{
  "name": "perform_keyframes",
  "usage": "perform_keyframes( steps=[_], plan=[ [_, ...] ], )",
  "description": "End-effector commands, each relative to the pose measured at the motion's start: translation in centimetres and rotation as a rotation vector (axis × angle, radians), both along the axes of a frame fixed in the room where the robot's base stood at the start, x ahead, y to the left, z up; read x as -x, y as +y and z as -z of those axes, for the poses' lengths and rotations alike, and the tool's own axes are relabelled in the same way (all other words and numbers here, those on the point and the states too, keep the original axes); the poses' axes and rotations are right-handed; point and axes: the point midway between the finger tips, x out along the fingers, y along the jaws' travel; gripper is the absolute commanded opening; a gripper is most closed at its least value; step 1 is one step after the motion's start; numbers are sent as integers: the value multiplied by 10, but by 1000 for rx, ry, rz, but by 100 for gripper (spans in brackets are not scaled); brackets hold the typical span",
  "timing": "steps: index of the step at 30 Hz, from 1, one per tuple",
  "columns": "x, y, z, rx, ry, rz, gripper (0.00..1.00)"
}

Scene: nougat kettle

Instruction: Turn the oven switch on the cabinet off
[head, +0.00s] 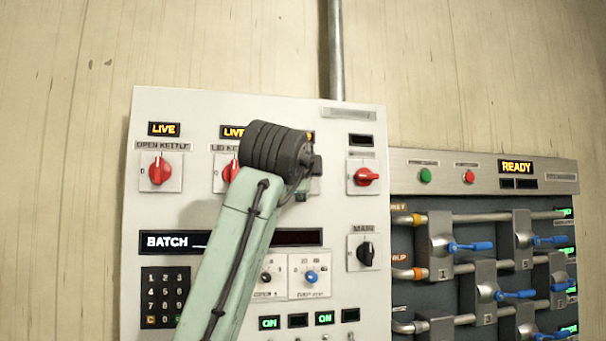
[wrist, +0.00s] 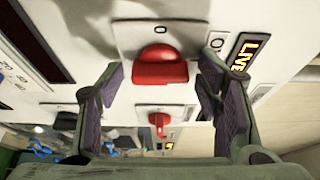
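The white cabinet panel (head: 345,230) carries a row of red rotary switches. The oven label cannot be read in either view. In the wrist view a red switch (wrist: 160,66) on a light plate, with a "0" above it, lies between my fingers beside a lit "LIVE" sign (wrist: 247,55). Its grip looks crosswise in that picture. My gripper (wrist: 160,75) is open, one finger on each side of the switch with visible gaps. In the head view my wrist covers the third place in the row, hiding most of that switch and part of its sign.
Other red switches are the open kettle switch (head: 160,171), the second switch (head: 229,173) and the right-hand switch (head: 366,177). A black main switch (head: 367,251) sits lower right. A pipe and valve panel (head: 480,178) with blue handles stands to the right.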

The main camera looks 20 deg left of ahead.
Motion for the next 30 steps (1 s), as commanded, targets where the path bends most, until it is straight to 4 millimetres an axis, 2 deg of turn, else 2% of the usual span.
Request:
perform_keyframes(
  steps=[2,18,30],
  plan=[
    [0,0,0,0,0,0,51],
    [0,0,0,0,1,0,15],
    [0,0,3,68,-42,2,15]
  ],
)
